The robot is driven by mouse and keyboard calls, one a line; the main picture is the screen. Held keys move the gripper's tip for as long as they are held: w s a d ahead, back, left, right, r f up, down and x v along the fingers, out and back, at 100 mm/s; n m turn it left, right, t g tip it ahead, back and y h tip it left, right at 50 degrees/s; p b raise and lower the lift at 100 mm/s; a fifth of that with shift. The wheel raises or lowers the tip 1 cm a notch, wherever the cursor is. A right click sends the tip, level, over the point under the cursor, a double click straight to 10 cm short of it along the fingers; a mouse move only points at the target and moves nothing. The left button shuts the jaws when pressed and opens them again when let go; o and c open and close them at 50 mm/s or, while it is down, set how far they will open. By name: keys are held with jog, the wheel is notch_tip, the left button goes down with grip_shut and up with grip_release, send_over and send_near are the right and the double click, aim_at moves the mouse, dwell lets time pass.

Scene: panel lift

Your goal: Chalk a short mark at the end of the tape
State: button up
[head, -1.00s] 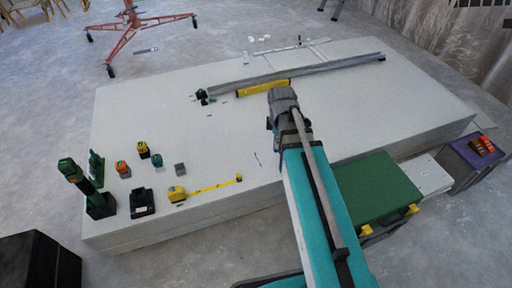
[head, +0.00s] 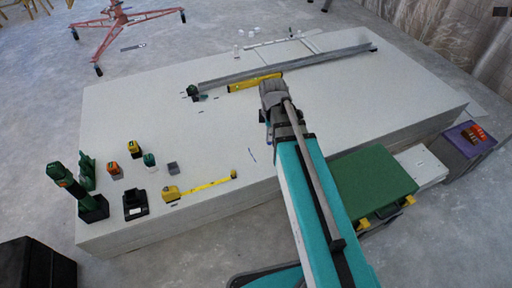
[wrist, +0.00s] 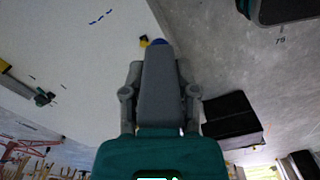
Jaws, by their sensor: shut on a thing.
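The yellow tape measure (head: 171,193) lies on the white panel stack (head: 200,125) in the head view, its yellow tape (head: 208,186) pulled out to the right, ending near a small clip-like end. A short blue dashed mark (wrist: 100,17) shows on the panel in the wrist view; in the head view a thin dark line (head: 252,155) lies right of the tape's end. My gripper (wrist: 160,55) is shut on a blue thing (wrist: 159,42), mostly hidden by the fingers. A small yellow item (wrist: 143,41) shows beside the fingertips; I cannot tell what it is.
A yellow level (head: 255,82) and a long grey rail (head: 290,68) lie at the back. Several tools and small blocks, among them a black charger-like box (head: 136,205), stand at the left. A green case (head: 373,185) stands at the front right. The panel's middle is mostly clear.

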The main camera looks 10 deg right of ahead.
jog(key=w+f+b, duration=0.5)
jog(key=f+b, duration=0.3)
jog(key=f, duration=0.1)
jog(key=w+a+f+m+b, duration=0.1)
jog(key=w+f+b, duration=0.5)
jog(key=f+b, duration=0.3)
jog(key=w+a+f+b, duration=0.1)
jog(key=w+f+b, duration=0.4)
jog(key=f+b, duration=0.4)
jog(key=shift+w, duration=0.3)
jog(key=shift+r, duration=0.1)
jog(key=shift+f+b, duration=2.9)
jog(key=shift+b, duration=0.15)
jog(key=shift+s+f+b, duration=0.1)
jog(key=shift+f+b, duration=0.5)
jog(key=shift+b, duration=0.05)
dwell(0.4)
jog(key=shift+w+a, duration=0.15)
jog(key=shift+w, duration=0.8)
